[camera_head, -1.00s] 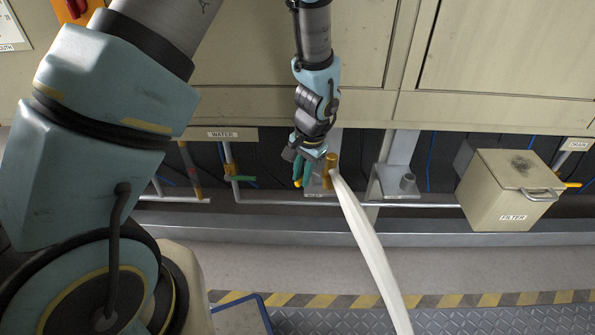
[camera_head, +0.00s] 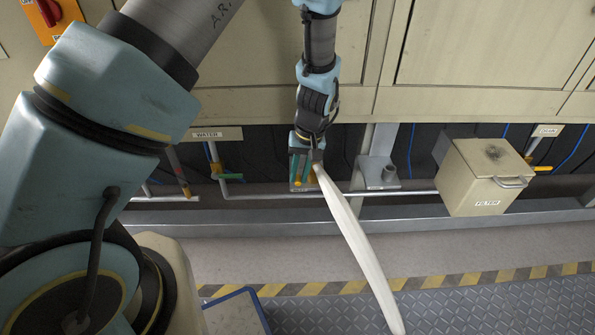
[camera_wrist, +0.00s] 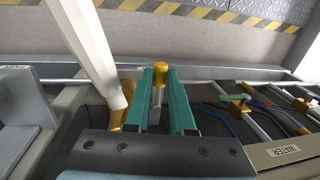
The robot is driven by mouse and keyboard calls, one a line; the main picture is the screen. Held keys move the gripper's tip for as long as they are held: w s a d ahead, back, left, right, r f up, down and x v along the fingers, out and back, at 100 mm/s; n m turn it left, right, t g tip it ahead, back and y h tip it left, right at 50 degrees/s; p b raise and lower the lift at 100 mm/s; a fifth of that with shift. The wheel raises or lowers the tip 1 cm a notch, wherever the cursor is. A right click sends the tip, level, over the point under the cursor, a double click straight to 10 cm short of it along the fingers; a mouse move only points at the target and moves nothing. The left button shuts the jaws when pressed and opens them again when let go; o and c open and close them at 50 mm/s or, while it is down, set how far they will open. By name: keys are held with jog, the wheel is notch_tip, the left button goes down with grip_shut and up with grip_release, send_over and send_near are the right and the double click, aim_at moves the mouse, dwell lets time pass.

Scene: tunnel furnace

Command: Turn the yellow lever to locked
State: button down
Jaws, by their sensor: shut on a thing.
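The yellow lever shows as a round yellow knob on a metal rod in the wrist view (camera_wrist: 160,68); in the head view its yellow part (camera_head: 299,178) is a small patch at my gripper. My gripper (camera_head: 303,170) hangs below the beige cabinet edge with its green fingers around the lever. In the wrist view the fingers (camera_wrist: 160,100) stand on either side of the rod, shut on it, with the knob near their tips. The lever's base and any lock marking are hidden or too small to read.
A FILTER box (camera_head: 485,180) stands right, near another yellow handle (camera_head: 541,169). A WATER label (camera_head: 207,134) and green handle (camera_head: 230,176) are left. Cabinet panels stand above.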

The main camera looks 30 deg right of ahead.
dwell(0.4)
jog(key=c, duration=0.8)
grip_release()
jog(key=shift+o, duration=0.2)
notch_tip(320, 180, up, 11)
jog(key=d+p, duration=0.1)
jog(key=shift+s+d+f, duration=0.15)
jog(key=shift+s+d, duration=0.2)
jog(key=w+a+r+n+h, duration=0.1)
jog(key=w+a+r, duration=0.3)
jog(key=a, duration=0.5)
jog(key=w+a+r+n, duration=0.1)
jog(key=w+a+r, duration=0.2)
jog(key=a, duration=0.7)
jog(key=s+a+r+n, duration=0.1)
jog(key=s+a+r, duration=0.1)
jog(key=a, duration=0.6)
jog(key=s+a+r+n, duration=0.1)
jog(key=a+r, duration=0.2)
jog(key=a, duration=0.4)
notch_tip(320, 180, up, 17)
jog(key=p, duration=1.7)
jog(key=shift+s+a+t+h, duration=0.3)
jog(key=shift+a+t+h, duration=0.1)
